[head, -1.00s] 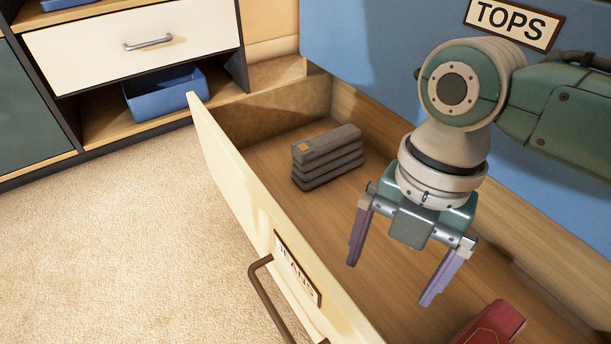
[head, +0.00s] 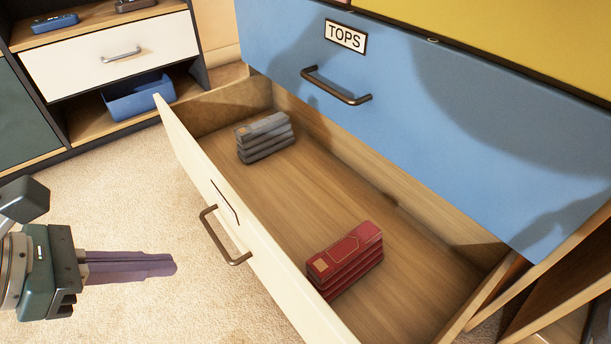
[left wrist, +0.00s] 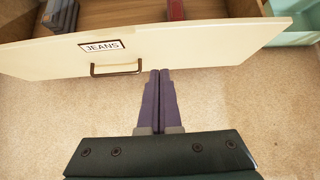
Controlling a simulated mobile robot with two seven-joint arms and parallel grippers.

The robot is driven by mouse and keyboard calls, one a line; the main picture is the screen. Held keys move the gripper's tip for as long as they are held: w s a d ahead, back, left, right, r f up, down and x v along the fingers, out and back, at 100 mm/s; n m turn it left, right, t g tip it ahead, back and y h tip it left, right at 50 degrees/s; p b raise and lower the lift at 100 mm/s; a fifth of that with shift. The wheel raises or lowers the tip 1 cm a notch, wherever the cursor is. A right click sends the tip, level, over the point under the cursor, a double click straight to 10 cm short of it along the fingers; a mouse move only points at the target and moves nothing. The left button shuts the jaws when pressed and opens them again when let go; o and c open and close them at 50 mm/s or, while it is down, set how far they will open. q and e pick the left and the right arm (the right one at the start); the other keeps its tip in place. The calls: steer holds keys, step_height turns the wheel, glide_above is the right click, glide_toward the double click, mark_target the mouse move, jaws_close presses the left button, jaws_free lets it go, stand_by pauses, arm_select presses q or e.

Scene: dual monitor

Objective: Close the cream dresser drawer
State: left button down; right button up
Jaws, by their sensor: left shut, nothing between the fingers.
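The cream drawer (head: 190,160) stands pulled well out below the blue TOPS drawer front. It has a brown bar handle (head: 222,243), which also shows in the left wrist view (left wrist: 117,71). Its label (left wrist: 101,46) reads JEANS. Folded grey clothes (head: 265,140) and folded red clothes (head: 345,258) lie inside. My left gripper (head: 173,266) is shut and empty, in front of the drawer. Its fingertips point at the front panel, just right of the handle in the left wrist view (left wrist: 160,72). Carpet shows between tips and panel in the head view. My right gripper is out of view.
The blue TOPS drawer front (head: 420,120) is above the open drawer. A shelf unit with a white drawer (head: 110,55) and a blue bin (head: 138,97) stands at the back left. Beige carpet (head: 120,200) is clear before the drawer.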

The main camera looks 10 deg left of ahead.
arm_select(q)
steer(key=b, duration=0.8)
glide_toward(261, 244)
steer(key=x, duration=0.5)
steer(key=shift+s+a+f, duration=0.25)
steer(key=shift+f, duration=0.25)
steer(key=shift+w+d+r, duration=0.1)
steer(key=shift+w+d, duration=0.25)
steer(key=shift+w, duration=0.1)
steer(key=shift+d, duration=0.1)
